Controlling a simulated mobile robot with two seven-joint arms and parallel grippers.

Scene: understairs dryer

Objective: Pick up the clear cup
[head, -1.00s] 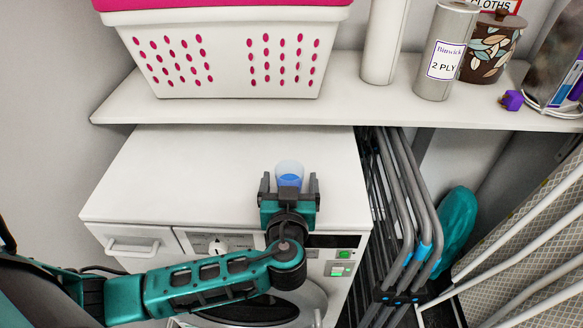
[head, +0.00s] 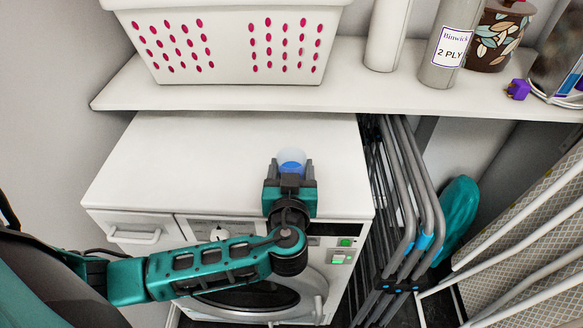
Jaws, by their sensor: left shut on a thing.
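The clear cup (head: 291,157) is a small translucent cup with blue in its lower part. It stands upright near the front right of the white dryer top (head: 200,155) in the head view. My left gripper (head: 290,166) reaches in from the front and is shut on the cup, with a finger at each side. The cup's lower front is hidden behind the gripper. I cannot tell whether the cup's base touches the dryer top. My right gripper is not in view.
A white shelf (head: 240,97) runs behind and above the dryer, with a white basket (head: 225,45) and a grey canister (head: 447,45) on it. Folded grey frames (head: 405,200) stand close at the dryer's right side. The dryer top is clear to the left.

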